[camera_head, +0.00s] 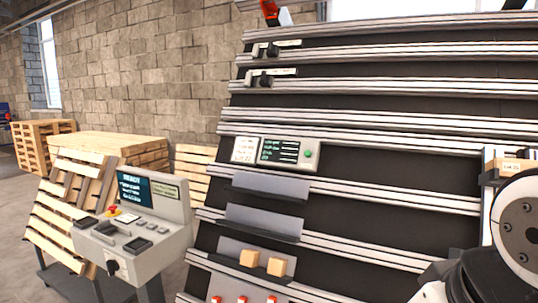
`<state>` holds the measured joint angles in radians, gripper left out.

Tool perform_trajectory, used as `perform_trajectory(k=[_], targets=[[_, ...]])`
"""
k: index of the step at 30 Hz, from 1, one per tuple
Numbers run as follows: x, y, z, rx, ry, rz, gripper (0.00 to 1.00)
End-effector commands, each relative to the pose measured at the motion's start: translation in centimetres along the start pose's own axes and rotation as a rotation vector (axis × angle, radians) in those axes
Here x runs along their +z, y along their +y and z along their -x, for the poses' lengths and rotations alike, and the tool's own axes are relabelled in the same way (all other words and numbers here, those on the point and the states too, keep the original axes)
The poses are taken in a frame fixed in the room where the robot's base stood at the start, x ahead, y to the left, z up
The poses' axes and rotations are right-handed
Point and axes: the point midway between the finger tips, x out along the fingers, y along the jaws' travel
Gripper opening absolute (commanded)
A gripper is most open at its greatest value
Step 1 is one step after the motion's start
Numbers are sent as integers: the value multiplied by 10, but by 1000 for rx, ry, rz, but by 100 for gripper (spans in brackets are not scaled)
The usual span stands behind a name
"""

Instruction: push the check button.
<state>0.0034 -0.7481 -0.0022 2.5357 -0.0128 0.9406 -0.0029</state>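A small light-grey panel (274,152) is mounted on the large tilted rack, near the middle of the view. It has a white label on its left and a dark screen (279,150) with green text lines. A round green button (308,154) sits at the right end of this panel, uncovered. No readable label marks it as the check button. White and black links of my arm show at the lower right, well apart from the panel. My gripper's fingers do not show.
A console (135,225) at the left has a READY screen (134,190), a red emergency knob (113,210) and several dark keys. The rack (370,205) has metal rails, grey shelves and two tan blocks (262,261). Wooden pallets (125,147) stand behind the console.

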Motion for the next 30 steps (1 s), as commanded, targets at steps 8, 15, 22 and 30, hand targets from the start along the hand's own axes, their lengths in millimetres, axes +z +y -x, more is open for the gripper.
perform_trajectory(k=[8, 15, 22, 30], targets=[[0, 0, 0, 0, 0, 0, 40], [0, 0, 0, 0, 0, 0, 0], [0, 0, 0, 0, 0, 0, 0], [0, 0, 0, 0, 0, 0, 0]])
